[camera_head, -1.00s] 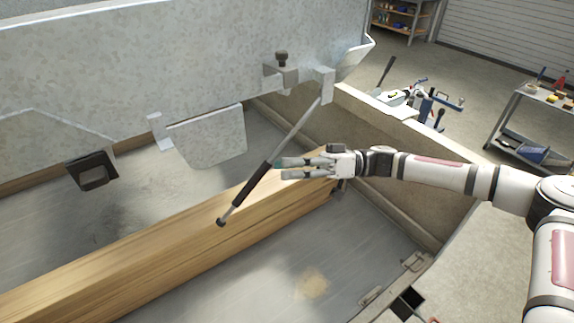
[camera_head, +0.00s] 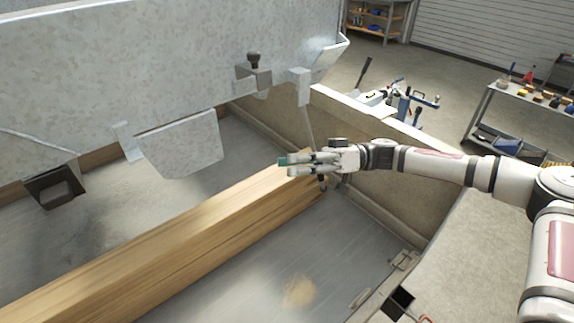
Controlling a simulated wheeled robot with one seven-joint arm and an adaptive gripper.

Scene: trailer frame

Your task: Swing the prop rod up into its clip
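The prop rod (camera_head: 309,128) hangs from a bracket (camera_head: 300,86) on the right of the grey metal panel. A dark square bracket (camera_head: 52,187) hangs at the panel's left. I cannot tell which fitting is the clip.
A long wooden beam (camera_head: 165,240) crosses the metal trailer floor (camera_head: 240,290) below. The trailer side wall (camera_head: 375,165) lies under my forearm. A tool cart (camera_head: 495,110) stands at right.

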